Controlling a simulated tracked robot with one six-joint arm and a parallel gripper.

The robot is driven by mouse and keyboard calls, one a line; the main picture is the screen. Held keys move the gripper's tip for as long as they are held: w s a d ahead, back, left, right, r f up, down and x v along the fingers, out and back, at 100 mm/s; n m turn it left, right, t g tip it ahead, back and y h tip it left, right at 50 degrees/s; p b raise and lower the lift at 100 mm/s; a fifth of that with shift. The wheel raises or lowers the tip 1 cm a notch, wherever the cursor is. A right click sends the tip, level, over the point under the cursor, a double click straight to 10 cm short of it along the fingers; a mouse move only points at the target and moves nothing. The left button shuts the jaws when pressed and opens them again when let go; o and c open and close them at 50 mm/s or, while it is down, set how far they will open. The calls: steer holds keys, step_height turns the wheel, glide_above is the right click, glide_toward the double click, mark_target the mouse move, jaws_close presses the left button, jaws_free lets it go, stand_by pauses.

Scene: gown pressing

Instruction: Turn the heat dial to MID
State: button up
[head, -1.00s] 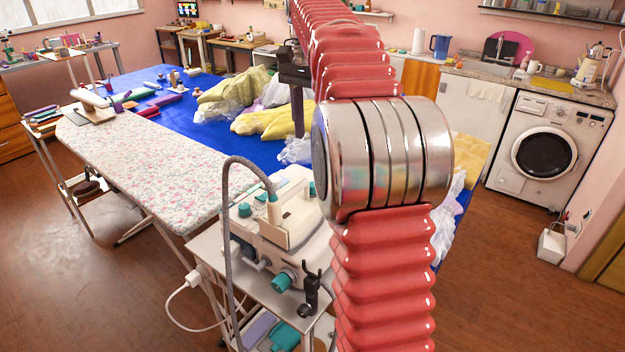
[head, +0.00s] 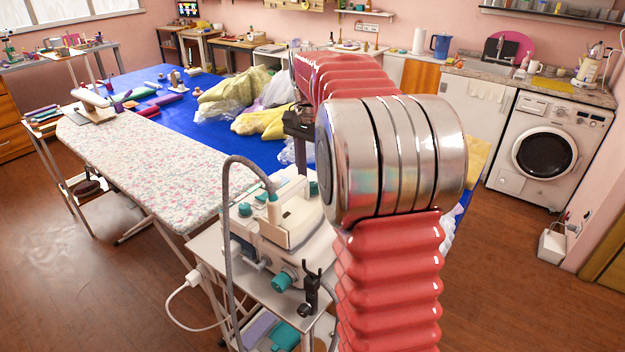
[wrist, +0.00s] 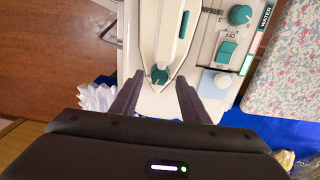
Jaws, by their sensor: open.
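A white steam iron (head: 290,222) with teal parts rests on the cream ironing station (head: 265,240). In the wrist view, a round teal dial (wrist: 160,75) with a pale pointer mark sits at the near end of the iron (wrist: 165,35). My gripper (wrist: 158,84) is open and empty, its dark fingers on either side of that dial and apart from it. Another teal dial (wrist: 240,14) is on the station panel, beside a teal switch (wrist: 227,52). No MID mark is legible. In the head view my gripper (head: 300,125) is above the station, its fingertips hidden.
A floral ironing board (head: 150,160) adjoins the station at left. A grey hose (head: 230,230) arches over the station's front side. A black hook-like holder (head: 311,290) stands at its near corner. Yellow garments (head: 262,121) and clear plastic lie on the blue table (head: 195,108).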

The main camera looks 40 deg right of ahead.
steer(key=shift+f, duration=0.85)
jaws_close()
steer(key=shift+n, duration=1.6)
jaws_free()
